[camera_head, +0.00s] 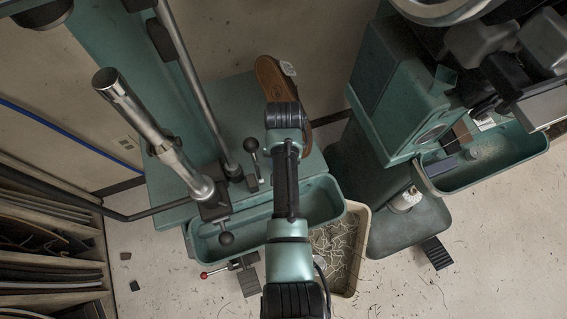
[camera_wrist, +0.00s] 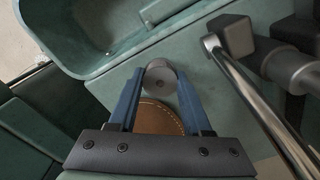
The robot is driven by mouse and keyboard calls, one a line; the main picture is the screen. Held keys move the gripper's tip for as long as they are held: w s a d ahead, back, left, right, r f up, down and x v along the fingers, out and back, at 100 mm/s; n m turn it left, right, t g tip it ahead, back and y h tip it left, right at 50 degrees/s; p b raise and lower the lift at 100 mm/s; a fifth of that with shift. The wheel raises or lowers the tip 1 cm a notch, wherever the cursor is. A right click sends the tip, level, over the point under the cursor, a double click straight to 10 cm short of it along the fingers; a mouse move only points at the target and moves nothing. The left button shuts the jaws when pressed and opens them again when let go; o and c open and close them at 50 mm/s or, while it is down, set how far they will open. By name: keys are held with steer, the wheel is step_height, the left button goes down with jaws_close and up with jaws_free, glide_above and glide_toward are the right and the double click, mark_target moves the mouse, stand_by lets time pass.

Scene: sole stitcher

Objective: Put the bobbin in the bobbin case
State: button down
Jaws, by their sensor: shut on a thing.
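In the wrist view, my gripper (camera_wrist: 160,82) is shut on a grey, round bobbin (camera_wrist: 159,78). The bobbin sits between the tips of the blue fingers, its flat face with a small centre hole toward the camera. It is held over a green machine surface, near a green tray's corner. In the head view my own arm covers the gripper, and the bobbin does not show there. I cannot pick out the bobbin case with certainty. The right-hand green machine (camera_head: 390,95) has a round opening (camera_head: 432,134) low on its side.
A brown leather shoe (camera_head: 271,80) lies on the left machine; its stitched edge shows below the bobbin in the wrist view (camera_wrist: 158,119). A chrome post (camera_head: 140,115) and levers stand left. The right machine's tray (camera_head: 500,160) holds small parts. A bin of scraps (camera_head: 345,245) stands between.

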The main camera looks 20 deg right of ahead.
steer(key=shift+c, duration=1.7)
jaws_free()
steer(key=shift+f, duration=0.1)
